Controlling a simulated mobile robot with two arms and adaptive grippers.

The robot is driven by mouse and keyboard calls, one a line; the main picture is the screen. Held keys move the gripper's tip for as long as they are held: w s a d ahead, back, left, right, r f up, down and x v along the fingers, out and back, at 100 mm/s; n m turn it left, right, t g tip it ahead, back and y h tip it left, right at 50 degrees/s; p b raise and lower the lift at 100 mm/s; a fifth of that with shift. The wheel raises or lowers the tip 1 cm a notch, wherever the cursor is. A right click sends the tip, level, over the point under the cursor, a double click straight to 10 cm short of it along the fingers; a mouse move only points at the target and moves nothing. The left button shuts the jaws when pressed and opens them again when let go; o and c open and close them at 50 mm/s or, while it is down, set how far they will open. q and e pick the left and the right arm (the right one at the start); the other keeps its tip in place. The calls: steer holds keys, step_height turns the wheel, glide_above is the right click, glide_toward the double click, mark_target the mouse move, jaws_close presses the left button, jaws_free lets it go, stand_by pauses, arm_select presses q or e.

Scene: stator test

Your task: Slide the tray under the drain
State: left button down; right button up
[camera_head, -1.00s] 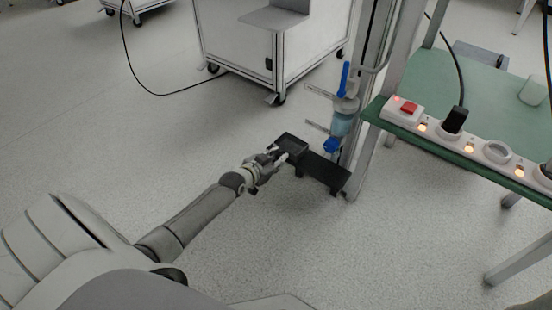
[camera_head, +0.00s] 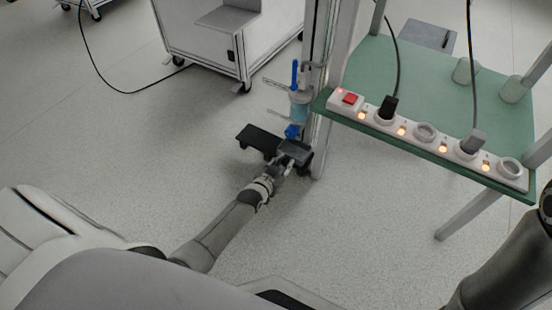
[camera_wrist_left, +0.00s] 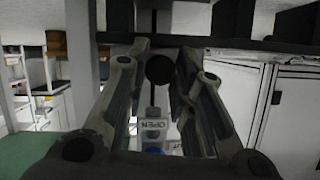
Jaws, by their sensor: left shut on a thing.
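The dark tray (camera_head: 295,151) sits on the right part of a low black shelf (camera_head: 258,138), whose left part is bare. Just above the tray in the head view is the drain's blue tap (camera_head: 292,131), below a pale blue clear vessel (camera_head: 299,108). My left gripper (camera_head: 281,163) is shut on the near side of the tray. The fingers cover part of that side, and the exact contact is hard to see. The wrist view shows both fingers, but the tray is not clear there. My right gripper is out of the picture.
A wheeled white cabinet (camera_head: 205,50) stands behind. The floor at the left is open.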

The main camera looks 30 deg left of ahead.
arm_select(q)
steer(key=shift+d, duration=0.4)
steer(key=shift+s, duration=0.1)
steer(key=c, duration=1.2)
jaws_free()
steer(key=shift+d, duration=0.1)
steer(key=shift+a, duration=0.2)
